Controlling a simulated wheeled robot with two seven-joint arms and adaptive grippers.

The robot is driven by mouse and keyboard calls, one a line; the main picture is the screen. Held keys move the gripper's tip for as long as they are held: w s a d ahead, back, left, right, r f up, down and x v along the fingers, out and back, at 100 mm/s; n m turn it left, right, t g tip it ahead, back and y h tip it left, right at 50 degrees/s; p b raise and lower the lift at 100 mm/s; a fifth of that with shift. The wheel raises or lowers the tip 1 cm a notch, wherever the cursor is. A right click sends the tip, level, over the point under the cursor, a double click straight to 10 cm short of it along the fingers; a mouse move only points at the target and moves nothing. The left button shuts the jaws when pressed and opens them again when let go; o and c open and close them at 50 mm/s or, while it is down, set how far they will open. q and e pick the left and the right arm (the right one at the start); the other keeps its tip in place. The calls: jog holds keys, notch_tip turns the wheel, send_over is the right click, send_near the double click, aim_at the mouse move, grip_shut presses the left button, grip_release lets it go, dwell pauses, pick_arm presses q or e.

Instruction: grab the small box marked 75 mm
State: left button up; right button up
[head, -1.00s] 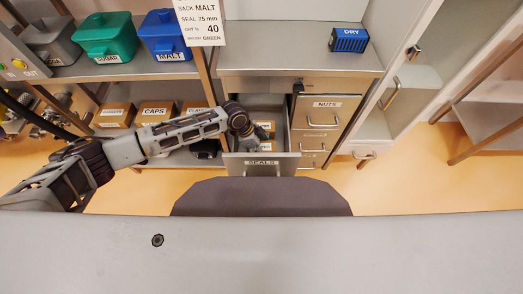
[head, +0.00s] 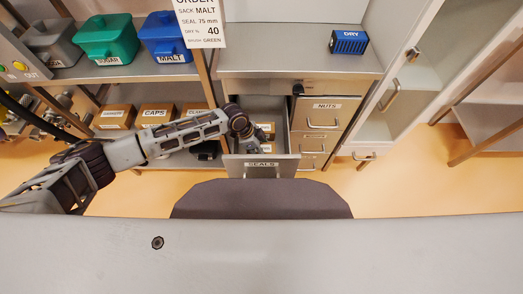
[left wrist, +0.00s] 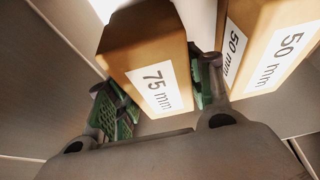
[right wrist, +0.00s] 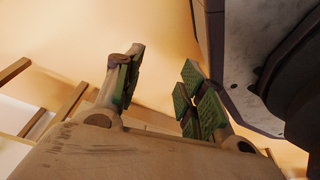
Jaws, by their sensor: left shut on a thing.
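The small box marked 75 mm (left wrist: 150,70) is brown cardboard with a white label. In the left wrist view it stands between the green-padded fingers of my left gripper (left wrist: 160,100), which is shut on it. In the head view my left gripper (head: 257,144) reaches down into the open SEALS drawer (head: 262,164), and the arm partly hides the inside. Which box there is the 75 mm one is too small to read. My right gripper (right wrist: 162,92) is open and empty in the right wrist view.
A box marked 50 mm (left wrist: 283,50) stands close to the right of the held box. The drawer's walls surround the left gripper. A NUTS drawer (head: 325,117) is shut beside it. Bins and CAPS boxes fill the left shelves.

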pick_arm(q)
jog(key=shift+r, duration=0.1)
pick_arm(e)
jog(key=shift+w, duration=0.1)
pick_arm(q)
jog(key=shift+r, duration=0.3)
notch_tip(320, 180, up, 2)
jog(key=shift+r, duration=0.1)
notch_tip(320, 180, up, 6)
jog(key=shift+p, duration=0.7)
jog(key=shift+r, duration=0.65)
pick_arm(e)
jog(key=shift+s+d+f, duration=0.9)
jog(key=shift+s+d, duration=0.05)
jog(key=shift+d, duration=0.15)
